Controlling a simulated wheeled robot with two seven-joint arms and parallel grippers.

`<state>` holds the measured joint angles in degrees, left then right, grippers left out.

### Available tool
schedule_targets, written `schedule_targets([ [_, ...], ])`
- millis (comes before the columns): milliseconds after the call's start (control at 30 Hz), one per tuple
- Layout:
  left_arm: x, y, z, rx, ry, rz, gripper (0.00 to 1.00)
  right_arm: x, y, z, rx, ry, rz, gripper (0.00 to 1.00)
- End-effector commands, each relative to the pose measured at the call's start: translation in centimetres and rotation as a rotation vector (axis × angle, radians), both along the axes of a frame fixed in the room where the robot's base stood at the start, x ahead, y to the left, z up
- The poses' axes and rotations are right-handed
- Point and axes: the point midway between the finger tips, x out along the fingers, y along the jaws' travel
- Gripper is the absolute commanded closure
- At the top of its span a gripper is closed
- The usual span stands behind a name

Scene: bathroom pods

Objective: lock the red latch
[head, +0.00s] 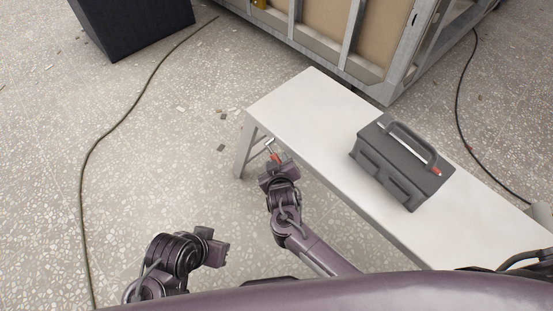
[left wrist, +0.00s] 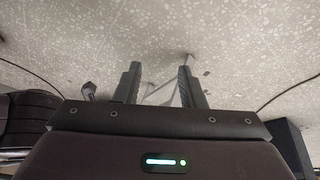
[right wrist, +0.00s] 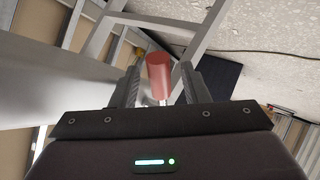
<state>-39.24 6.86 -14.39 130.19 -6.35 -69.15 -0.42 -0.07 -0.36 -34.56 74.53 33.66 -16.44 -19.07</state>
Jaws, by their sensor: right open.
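The red latch handle (head: 277,157) is a small red grip on a thin metal rod, beside the near-left end of the white bench. In the right wrist view the red grip (right wrist: 158,70) shows as a cylinder between the two fingers. My right gripper (head: 275,167) is open, with a finger on either side of the grip; I cannot tell whether either touches it. The fingers also show in the right wrist view (right wrist: 158,88). My left gripper (head: 222,248) is open and empty over the floor, left of the bench; its fingers stand apart in the left wrist view (left wrist: 160,85).
The white bench (head: 310,100) runs diagonally on the right. A framed pod wall (head: 340,45) is behind. A dark box (head: 130,25) stands back left.

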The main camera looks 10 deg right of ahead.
Motion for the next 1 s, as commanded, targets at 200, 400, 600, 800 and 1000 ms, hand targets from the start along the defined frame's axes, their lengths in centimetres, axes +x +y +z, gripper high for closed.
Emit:
schedule_targets([
  [200, -0.5, 1.9, 0.8, 0.054, 0.087, 0.033, 0.64, -3.5, 0.2, 2.2, 0.002, 0.001, 0.002, 0.59],
  [400, -1.0, 2.8, 0.9, 0.078, 0.133, 0.048, 0.64, -5.3, 0.3, 3.1, 0.0, 0.0, 0.002, 0.59],
  [600, -1.0, 2.9, 0.8, 0.082, 0.14, 0.05, 0.64, -5.6, 0.3, 3.1, 0.0, 0.0, 0.002, 0.59],
  [800, -1.0, 2.9, 0.8, 0.082, 0.139, 0.05, 0.64, -5.7, 0.3, 3.1, 0.008, 0.011, 0.001, 0.7],
  [1000, -1.0, 2.9, 0.8, 0.082, 0.139, 0.05, 0.64, -8.5, -0.1, 2.3, 0.131, 0.175, -0.005, 0.96],
])
